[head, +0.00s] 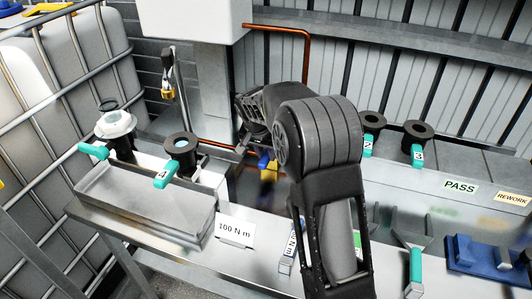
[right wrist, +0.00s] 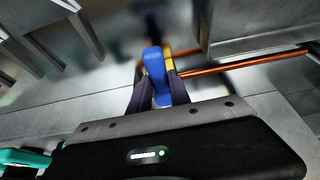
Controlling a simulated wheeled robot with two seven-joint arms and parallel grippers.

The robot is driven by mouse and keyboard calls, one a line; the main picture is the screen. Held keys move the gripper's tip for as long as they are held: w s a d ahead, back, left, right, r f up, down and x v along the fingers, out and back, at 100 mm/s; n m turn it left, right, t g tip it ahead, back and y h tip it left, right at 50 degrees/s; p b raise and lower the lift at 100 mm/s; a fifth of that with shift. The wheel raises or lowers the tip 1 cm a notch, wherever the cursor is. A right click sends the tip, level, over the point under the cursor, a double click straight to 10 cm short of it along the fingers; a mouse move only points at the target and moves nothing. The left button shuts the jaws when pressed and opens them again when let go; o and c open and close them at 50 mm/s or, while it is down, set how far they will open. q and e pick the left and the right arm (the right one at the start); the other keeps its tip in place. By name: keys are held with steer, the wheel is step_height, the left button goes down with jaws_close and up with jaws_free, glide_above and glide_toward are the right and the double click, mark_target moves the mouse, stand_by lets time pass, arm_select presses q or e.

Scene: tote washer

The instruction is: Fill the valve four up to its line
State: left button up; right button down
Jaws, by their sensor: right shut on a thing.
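Valve four (head: 181,146), a black round flanged body with an open top and a teal handle marked 4, stands upright at the right end of a metal tray (head: 150,212). Its opening looks bluish inside; the level and line cannot be made out. My right gripper (right wrist: 155,98) is shut on a blue lever (right wrist: 156,72) with a yellow part (right wrist: 168,58) beside it. The blue and yellow thing (head: 266,165) also shows in the head view, right of valve four, partly hidden by my right arm. My left gripper is not in view.
Another valve (head: 117,123) with a white top stands left of valve four. Valves 2 (head: 370,123) and 3 (head: 417,134) stand at the right. A copper pipe (head: 308,70) runs down the back. A 100 N m card (head: 235,232) stands at the front. PASS (head: 460,188) and REWORK signs are at right.

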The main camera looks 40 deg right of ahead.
stand_by(0.8)
steer(key=shift+s+d+f+n+b, duration=0.15)
steer(key=shift+s+d+n+b, duration=0.05)
steer(key=shift+n+b, duration=0.35)
steer(key=shift+s+d+n+t+y+b, duration=0.2)
steer(key=shift+n+t+y+b, duration=0.15)
steer(key=shift+n, duration=0.2)
steer(key=shift+a, duration=0.1)
steer(key=c, duration=1.2)
jaws_free()
steer(key=shift+r, duration=0.2)
steer(key=b+v, duration=0.1)
steer(key=v, duration=0.6)
steer(key=shift+r, duration=0.3)
